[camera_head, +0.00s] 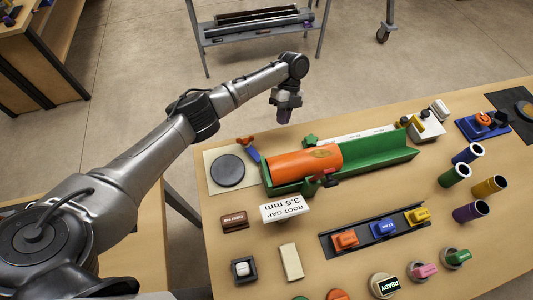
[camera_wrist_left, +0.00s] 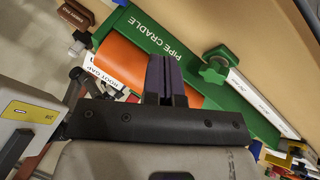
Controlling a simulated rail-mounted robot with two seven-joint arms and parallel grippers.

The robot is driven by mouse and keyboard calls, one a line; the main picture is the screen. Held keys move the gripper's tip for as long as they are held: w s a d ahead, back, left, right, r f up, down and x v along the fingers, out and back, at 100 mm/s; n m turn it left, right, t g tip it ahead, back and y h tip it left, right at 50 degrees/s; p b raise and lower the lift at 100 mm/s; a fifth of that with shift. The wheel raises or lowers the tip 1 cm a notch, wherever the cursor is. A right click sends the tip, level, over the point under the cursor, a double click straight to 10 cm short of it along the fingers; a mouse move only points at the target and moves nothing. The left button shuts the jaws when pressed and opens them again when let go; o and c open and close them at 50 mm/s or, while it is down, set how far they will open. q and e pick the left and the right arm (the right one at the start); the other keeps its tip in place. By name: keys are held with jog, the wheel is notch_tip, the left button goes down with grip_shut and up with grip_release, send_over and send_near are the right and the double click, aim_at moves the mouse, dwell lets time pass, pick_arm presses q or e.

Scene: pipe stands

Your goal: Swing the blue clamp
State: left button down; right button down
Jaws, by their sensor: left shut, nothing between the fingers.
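A small blue piece (camera_head: 253,155) with an orange-brown top stands at the left end of the green pipe cradle (camera_head: 395,160); it looks like the blue clamp, but its shape is too small to be sure. An orange pipe (camera_head: 305,162) lies in the cradle. My left gripper (camera_head: 285,116) hangs above and behind the cradle, apart from the blue piece and to its right. In the left wrist view its dark purple fingers (camera_wrist_left: 166,80) are shut together, empty, with the cradle and pipe behind them. I cannot make out the blue clamp surely there. My right gripper is not in view.
A black disc (camera_head: 227,170) lies left of the cradle. A rail with coloured blocks (camera_head: 383,228), upright tubes (camera_head: 470,212) and a blue base with an orange part (camera_head: 482,125) are to the right.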

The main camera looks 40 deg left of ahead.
aim_at(251, 151)
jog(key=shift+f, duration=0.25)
pick_arm(q)
jog(key=x, duration=0.6)
jog(key=p+x, duration=0.1)
jog(key=x, duration=0.2)
jog(key=shift+s+a+f, duration=0.15)
jog(key=shift+s+a, duration=0.1)
jog(key=shift+s, duration=0.2)
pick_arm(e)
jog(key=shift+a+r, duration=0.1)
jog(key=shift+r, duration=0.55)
pick_arm(q)
jog(key=s, duration=0.1)
jog(key=s+p, duration=0.1)
jog(key=shift+s+a, duration=0.25)
jog(key=shift+s, duration=0.1)
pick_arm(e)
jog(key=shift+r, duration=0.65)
pick_arm(q)
jog(key=shift+s+f+p, duration=0.1)
jog(key=shift+s+p, duration=0.25)
jog(key=shift+s, duration=0.3)
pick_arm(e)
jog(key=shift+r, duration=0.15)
pick_arm(q)
jog(key=shift+a, duration=0.1)
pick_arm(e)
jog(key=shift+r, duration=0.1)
